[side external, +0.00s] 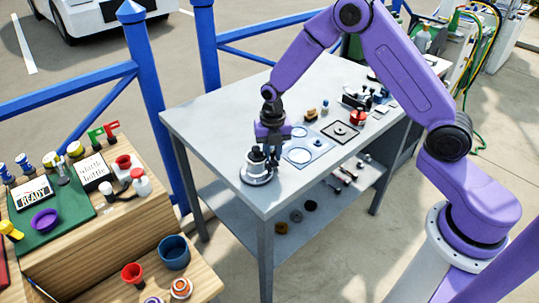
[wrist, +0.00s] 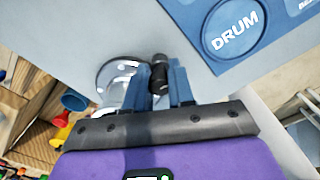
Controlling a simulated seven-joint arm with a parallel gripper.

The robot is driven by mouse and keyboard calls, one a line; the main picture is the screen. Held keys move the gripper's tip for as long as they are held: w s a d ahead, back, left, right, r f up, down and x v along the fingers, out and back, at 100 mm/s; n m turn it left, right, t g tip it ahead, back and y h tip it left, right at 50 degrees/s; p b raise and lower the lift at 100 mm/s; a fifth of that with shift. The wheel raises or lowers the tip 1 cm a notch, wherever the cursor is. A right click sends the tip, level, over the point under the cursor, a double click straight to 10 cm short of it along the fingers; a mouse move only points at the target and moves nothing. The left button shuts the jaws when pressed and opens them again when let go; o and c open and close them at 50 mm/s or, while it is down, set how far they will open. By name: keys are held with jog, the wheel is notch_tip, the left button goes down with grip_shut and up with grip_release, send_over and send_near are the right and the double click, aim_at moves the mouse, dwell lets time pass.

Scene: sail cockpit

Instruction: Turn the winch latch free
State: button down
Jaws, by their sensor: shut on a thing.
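The winch (side external: 257,174) stands near the front left corner of the grey table, with a round silver base and a dark top. In the wrist view its silver base and body (wrist: 112,78) show left of the fingers. My gripper (side external: 269,148) is right over the winch, pointing down. In the wrist view my gripper (wrist: 160,82) is shut on a small black knobbed piece (wrist: 159,70), which looks like the winch latch. The fingers hide part of it, and its turn angle cannot be told.
A blue mat marked DRUM (wrist: 225,35) lies beside the winch on the table (side external: 215,120). Small parts and a red item (side external: 357,118) lie farther back. A wooden bench (side external: 105,245) with bottles and cups stands left. Blue railings (side external: 145,70) run behind.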

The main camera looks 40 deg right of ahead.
aim_at(272, 151)
jog(key=shift+s+a, duration=0.1)
jog(key=shift+a, duration=0.15)
jog(key=shift+n, duration=1.2)
jog(key=c, duration=1.3)
grip_release()
jog(key=shift+d, duration=0.15)
jog(key=shift+r, duration=0.25)
jog(key=shift+d+r, duration=0.1)
jog(key=shift+r, duration=3.15)
